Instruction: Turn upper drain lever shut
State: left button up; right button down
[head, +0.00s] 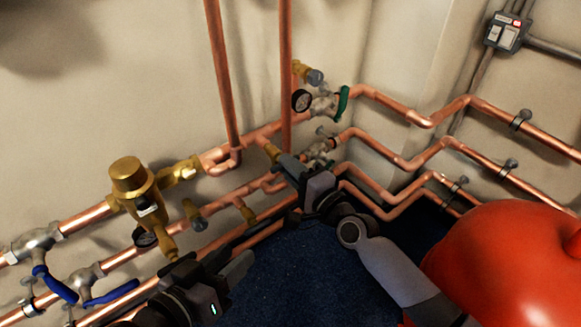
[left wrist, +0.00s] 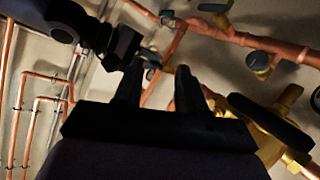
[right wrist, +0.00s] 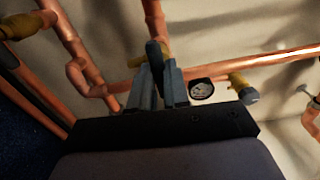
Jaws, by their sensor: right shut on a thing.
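The upper drain, a brass fitting (head: 270,151), branches off the upper copper pipe in the head view. Its brass body (right wrist: 165,48) shows behind the fingertips in the right wrist view. My right gripper (head: 284,163) is at this drain, its fingers (right wrist: 158,82) closed around a narrow dark grey lever (right wrist: 153,50). Most of the lever is hidden between the fingers, so its exact angle is hard to tell. My left gripper (head: 238,268) is low in front of the pipes; its fingers (left wrist: 158,88) are apart with nothing between them.
A lower brass drain (head: 246,211) sits between my grippers. A brass regulator (head: 130,180) and blue lever handles (head: 55,284) are at left. A gauge (head: 301,100) and green handle (head: 343,101) are above my right gripper. A red tank (head: 510,265) stands at right. Blue floor (head: 300,260) is clear.

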jog(key=shift+f, duration=0.1)
jog(key=c, duration=1.1)
grip_release()
jog(key=shift+s+d, duration=0.1)
jog(key=shift+s, duration=0.05)
jog(key=shift+p+v, duration=0.8)
jog(key=shift+v, duration=2.65)
